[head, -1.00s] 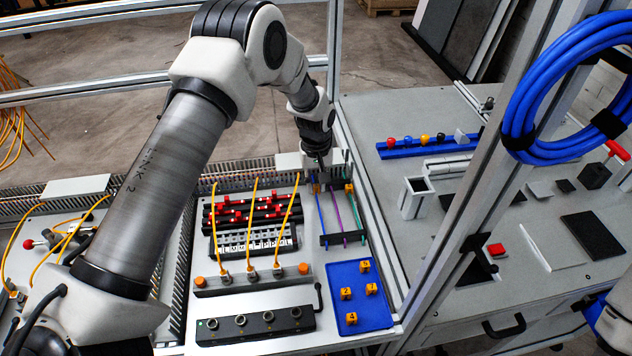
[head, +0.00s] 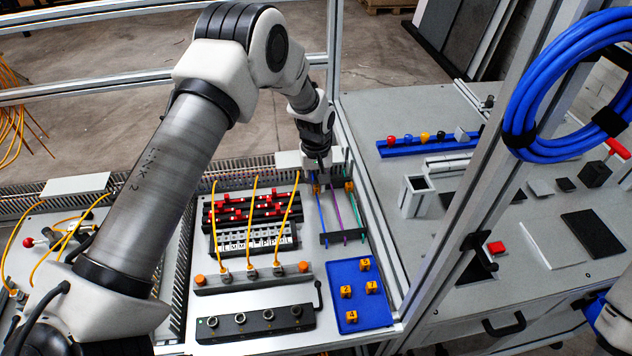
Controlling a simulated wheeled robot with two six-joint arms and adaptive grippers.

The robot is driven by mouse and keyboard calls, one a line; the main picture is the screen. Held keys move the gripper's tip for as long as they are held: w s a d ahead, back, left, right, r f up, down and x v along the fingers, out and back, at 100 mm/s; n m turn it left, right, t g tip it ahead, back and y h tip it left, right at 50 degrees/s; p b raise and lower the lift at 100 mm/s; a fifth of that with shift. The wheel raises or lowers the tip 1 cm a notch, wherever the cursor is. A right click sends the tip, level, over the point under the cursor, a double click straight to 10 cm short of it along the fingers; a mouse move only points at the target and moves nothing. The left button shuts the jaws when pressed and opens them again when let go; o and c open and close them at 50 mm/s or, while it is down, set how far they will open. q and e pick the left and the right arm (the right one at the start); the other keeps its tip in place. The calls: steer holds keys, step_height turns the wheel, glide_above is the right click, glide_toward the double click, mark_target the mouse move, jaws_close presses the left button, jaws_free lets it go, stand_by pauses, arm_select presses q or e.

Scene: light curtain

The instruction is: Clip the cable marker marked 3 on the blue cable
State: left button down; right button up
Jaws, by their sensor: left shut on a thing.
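My left gripper (head: 317,177) points down at the upper end of the blue cable (head: 320,212), near the back of the panel. It is shut on an orange cable marker (head: 317,188), which sits at the blue cable; its number is too small to read, and I cannot tell whether it is clipped around the cable. A purple cable (head: 337,208) and a green cable (head: 354,208) run beside the blue one. Another orange marker (head: 349,186) is at the top of the green cable. My right gripper is not in view.
A blue tray (head: 376,318) at the front right of the panel holds several orange numbered markers. A black cable holder (head: 343,238) crosses the cables' lower ends. Yellow cables (head: 254,225) stand to the left. A metal frame post (head: 375,215) runs along the right.

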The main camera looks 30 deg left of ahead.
arm_select(q)
steer(key=shift+f, duration=0.4)
stand_by(0.8)
steer(key=shift+f, duration=0.1)
stand_by(0.4)
steer(key=c, duration=1)
jaws_free()
steer(key=shift+r+p, duration=2.75)
steer(key=shift+r, duration=1.05)
